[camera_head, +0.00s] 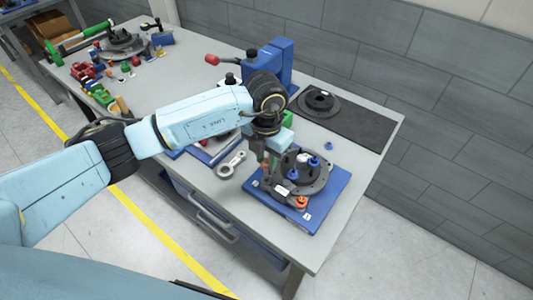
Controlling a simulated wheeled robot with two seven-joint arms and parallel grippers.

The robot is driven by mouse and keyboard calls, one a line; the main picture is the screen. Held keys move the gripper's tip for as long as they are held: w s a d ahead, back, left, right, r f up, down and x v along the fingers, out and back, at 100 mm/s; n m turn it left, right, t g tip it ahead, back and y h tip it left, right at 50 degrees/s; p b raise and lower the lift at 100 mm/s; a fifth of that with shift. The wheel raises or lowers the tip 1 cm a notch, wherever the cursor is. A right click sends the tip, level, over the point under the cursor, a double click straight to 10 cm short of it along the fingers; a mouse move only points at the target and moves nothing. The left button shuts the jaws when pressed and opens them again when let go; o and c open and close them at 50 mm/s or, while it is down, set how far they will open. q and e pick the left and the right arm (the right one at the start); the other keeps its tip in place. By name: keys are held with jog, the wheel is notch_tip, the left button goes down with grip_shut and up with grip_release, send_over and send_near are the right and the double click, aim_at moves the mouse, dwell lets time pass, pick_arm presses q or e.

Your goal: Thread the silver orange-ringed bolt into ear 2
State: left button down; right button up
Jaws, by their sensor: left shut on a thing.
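My left gripper (267,157) points down at the left edge of the dark round chassis part (318,180). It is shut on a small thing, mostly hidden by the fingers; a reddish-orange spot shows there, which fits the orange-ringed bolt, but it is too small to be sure. The chassis part lies on a blue base plate (335,196) and carries several blue-ringed pieces. An orange-ringed piece (302,202) sits at its front ear. I cannot read the ear numbers or tell whether the held thing touches an ear. My right gripper is out of view.
A grey link (231,164) lies left of the base plate. A blue machine (275,62) stands behind my left wrist. A black mat (345,121) with a dark disc (319,101) is at the back right. A loose blue ring (328,146) lies behind the chassis part.

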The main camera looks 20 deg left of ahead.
pick_arm(q)
jog(key=shift+f+b, duration=0.35)
jog(key=shift+f, duration=0.4)
jog(key=shift+r+n+p, duration=0.1)
jog(key=shift+n+p, duration=0.4)
jog(key=shift+n, duration=1.2)
jog(key=shift+n+p, duration=0.55)
jog(key=shift+n, duration=1.25)
